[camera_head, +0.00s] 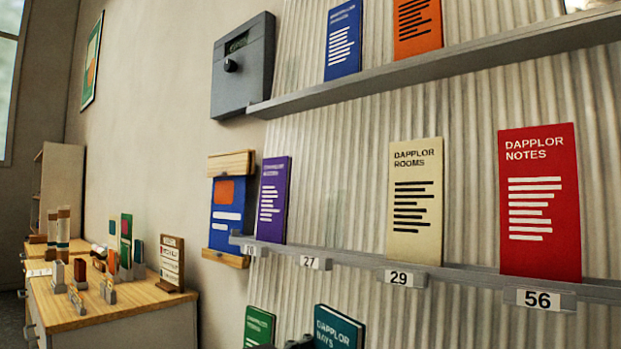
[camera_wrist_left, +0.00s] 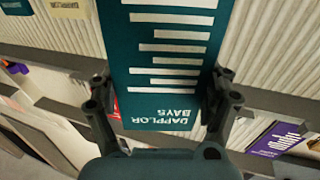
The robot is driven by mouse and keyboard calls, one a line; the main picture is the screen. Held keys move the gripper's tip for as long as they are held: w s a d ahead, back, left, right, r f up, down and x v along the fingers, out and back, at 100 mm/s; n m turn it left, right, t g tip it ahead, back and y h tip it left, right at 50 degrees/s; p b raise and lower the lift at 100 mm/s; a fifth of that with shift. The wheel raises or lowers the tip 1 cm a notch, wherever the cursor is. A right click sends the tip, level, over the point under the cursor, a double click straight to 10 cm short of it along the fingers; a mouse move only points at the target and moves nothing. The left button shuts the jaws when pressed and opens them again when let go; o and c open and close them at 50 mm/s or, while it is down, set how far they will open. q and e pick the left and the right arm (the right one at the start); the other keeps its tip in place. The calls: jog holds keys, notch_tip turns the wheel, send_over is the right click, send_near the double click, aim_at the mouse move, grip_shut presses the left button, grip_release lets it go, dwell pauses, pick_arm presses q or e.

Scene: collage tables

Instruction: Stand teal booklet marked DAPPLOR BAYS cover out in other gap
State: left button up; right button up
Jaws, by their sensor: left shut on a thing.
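The teal booklet marked DAPPLOR BAYS (camera_head: 338,329) shows at the bottom edge of the head view, its cover facing me and its lower part cut off. In the left wrist view the teal booklet (camera_wrist_left: 168,60) appears upside down between the fingers of my left gripper (camera_wrist_left: 162,98), which is shut on its sides. In the head view only a dark bit of what seems to be this gripper shows beside the booklet. On the middle shelf (camera_head: 465,275), a gap lies above the label 27 (camera_head: 313,262), between a purple booklet (camera_head: 272,200) and the cream DAPPLOR ROOMS booklet (camera_head: 415,200). My right gripper is out of view.
A red DAPPLOR NOTES booklet (camera_head: 540,200) stands above label 56. The upper shelf (camera_head: 440,65) holds a blue (camera_head: 343,40) and an orange booklet (camera_head: 417,26). A green booklet (camera_head: 259,327) stands low, left of the teal one. A side cabinet (camera_head: 115,310) with small items is at left.

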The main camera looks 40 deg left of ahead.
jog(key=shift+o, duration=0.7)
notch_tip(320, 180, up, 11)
jog(key=p, duration=1)
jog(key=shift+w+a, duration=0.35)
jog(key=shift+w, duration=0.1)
pick_arm(q)
jog(key=w+a+r+n+y+p, duration=0.1)
jog(key=w+a+r+y+p, duration=0.2)
jog(key=r, duration=0.6)
jog(key=w+a+r+n+y, duration=0.15)
jog(key=a+r, duration=0.25)
jog(key=r, duration=0.4)
jog(key=w+a+r+n+y+p, duration=0.1)
jog(key=w+a+r+p, duration=0.2)
jog(key=r, duration=0.6)
jog(key=shift+t, duration=0.3)
jog(key=shift+w+a+f+b, duration=0.15)
jog(key=shift+w+b, duration=0.65)
jog(key=shift+w, duration=1.3)
jog(key=shift+w+a+f+b, duration=0.1)
jog(key=shift+w+b, duration=0.7)
jog(key=shift+w, duration=1.25)
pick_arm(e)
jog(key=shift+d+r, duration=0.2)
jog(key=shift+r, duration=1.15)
pick_arm(q)
jog(key=shift+r+p, duration=0.1)
jog(key=shift+p, duration=0.25)
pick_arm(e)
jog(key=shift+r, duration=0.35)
